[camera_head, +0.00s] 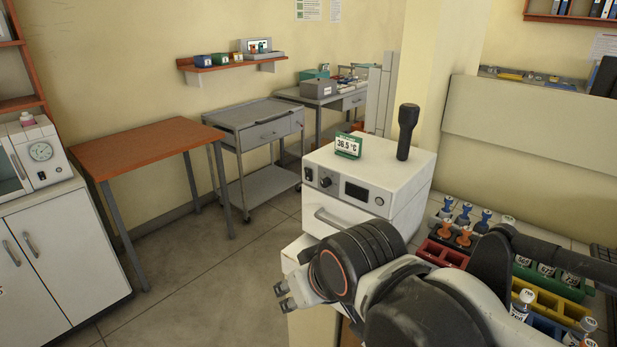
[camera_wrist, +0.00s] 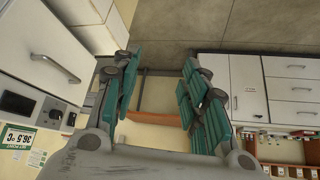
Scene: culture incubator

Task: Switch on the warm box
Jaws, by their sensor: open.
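The warm box (camera_head: 395,185) is a white cabinet on the counter in the head view, with a pull handle low on its door. Its front panel has a small dark switch (camera_head: 308,174) at the left, a round knob (camera_head: 325,182) and a dark display (camera_head: 356,192). I cannot tell the switch's position. A green-framed sign (camera_head: 348,145) reading 36.5 °C stands on top. My gripper (camera_head: 283,297) is in front of and below the box, apart from it. In the wrist view my gripper (camera_wrist: 160,62) is open and empty, with the box's handle (camera_wrist: 55,68) at the left.
A dark upright cylinder (camera_head: 407,130) stands on the box. Coloured racks (camera_head: 550,300) with vials lie to the right, near my arm. A wooden-topped table (camera_head: 150,145) and a grey cart (camera_head: 255,115) stand at the back left. The floor (camera_head: 215,270) left of my gripper is clear.

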